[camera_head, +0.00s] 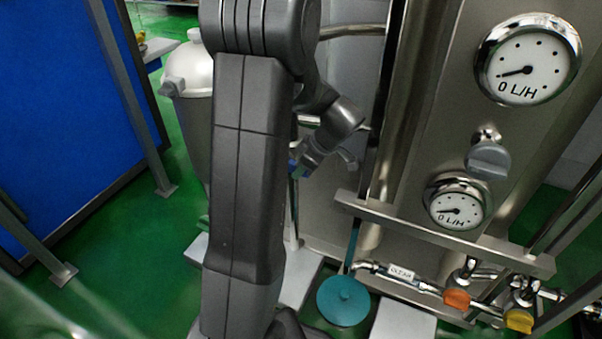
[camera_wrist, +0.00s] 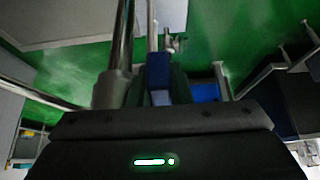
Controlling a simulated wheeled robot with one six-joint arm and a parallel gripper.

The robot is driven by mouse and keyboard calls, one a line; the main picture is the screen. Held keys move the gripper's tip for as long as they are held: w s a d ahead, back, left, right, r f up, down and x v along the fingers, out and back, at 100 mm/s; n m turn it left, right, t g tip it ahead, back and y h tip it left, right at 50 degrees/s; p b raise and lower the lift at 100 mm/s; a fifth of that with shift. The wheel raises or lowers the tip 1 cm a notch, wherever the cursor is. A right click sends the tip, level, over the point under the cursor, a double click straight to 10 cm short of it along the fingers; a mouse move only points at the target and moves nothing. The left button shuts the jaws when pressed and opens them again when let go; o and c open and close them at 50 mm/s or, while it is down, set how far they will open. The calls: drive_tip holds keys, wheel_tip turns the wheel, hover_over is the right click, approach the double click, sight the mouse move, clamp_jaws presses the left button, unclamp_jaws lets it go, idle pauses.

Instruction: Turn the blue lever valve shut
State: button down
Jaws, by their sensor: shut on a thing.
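My gripper (camera_head: 303,164) is beyond my dark grey arm, beside the steel pipework left of the gauge panel. A small patch of the blue lever (camera_head: 305,173) shows at its fingertips. In the wrist view the blue lever (camera_wrist: 158,70) stands upright in the picture, between the dark fingers of my gripper (camera_wrist: 160,90). My gripper is shut on it. The valve body is mostly hidden, so I cannot tell the lever's angle to its pipe.
A steel pipe (camera_wrist: 120,55) runs close to the left of the fingers. The gauge panel (camera_head: 426,120) has two dials, both marked 0 L/H, and a grey knob (camera_head: 488,160). Orange (camera_head: 456,299) and yellow (camera_head: 518,320) valve handles sit low right. A pale-topped vessel (camera_head: 190,72) stands left.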

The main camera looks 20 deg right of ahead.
drive_tip(key=shift+f, duration=0.1)
idle(0.4)
drive_tip(key=c, duration=1.3)
unclamp_jaws()
drive_tip(key=p+v, duration=0.3)
drive_tip(key=v, duration=1)
drive_tip(key=shift+s+d+r, duration=0.2)
drive_tip(key=shift+s+d, duration=0.1)
drive_tip(key=shift+s, duration=0.05)
drive_tip(key=shift+f, duration=0.1)
